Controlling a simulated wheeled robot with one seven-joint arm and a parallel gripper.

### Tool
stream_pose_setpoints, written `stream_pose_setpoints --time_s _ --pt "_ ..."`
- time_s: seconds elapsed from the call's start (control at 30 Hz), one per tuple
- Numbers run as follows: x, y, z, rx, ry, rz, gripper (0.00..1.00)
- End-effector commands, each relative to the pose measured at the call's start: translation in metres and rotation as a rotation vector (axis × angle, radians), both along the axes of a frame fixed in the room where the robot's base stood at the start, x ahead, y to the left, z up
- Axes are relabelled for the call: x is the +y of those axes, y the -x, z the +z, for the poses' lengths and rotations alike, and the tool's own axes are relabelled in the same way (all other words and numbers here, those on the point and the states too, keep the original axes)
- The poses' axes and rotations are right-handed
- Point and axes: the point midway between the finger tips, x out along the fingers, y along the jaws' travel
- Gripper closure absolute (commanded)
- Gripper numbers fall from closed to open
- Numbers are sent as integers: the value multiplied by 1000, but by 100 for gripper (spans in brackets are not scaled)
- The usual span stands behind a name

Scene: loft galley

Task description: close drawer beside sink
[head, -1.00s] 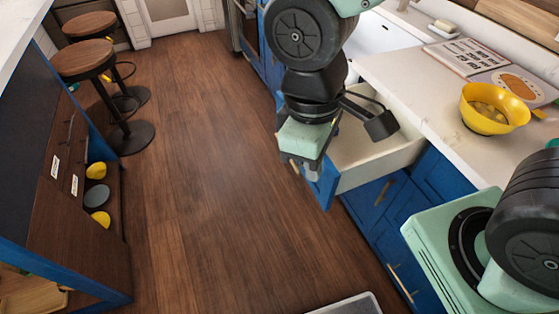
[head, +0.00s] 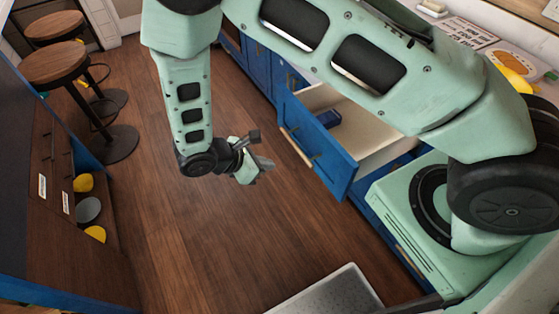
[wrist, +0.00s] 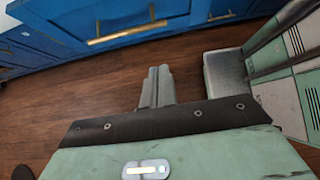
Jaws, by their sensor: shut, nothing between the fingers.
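The drawer stands open, its blue front (head: 335,165) with a brass handle (head: 297,148) sticking out from the cabinet row over the floor. Its pale inside (head: 375,135) shows a small dark blue item (head: 328,118). In the wrist view a blue front (wrist: 75,18) with a brass handle (wrist: 127,32) spans the top. My gripper (head: 266,164) is shut and empty, in front of the drawer face and apart from it, over the floor. Its closed fingers (wrist: 157,85) also show in the wrist view. The sink is hidden behind my arm.
Wooden floor (head: 215,235) is open in front of the drawer. Stools (head: 55,65) stand at the far left, near an island with shelves (head: 60,180). A yellow bowl (head: 515,80) on the counter is partly hidden.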

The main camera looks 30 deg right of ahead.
Motion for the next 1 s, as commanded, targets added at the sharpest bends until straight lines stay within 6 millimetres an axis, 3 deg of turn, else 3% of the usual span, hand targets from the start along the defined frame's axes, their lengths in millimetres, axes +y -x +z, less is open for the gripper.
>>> stream_pose_setpoints --time_s 0.5,0.7,1.0 --pt "-71 0 -64 5 0 -5 100" --pt "-97 -2 -68 1 0 -6 100" --pt "-107 -3 -73 1 -3 -4 100"
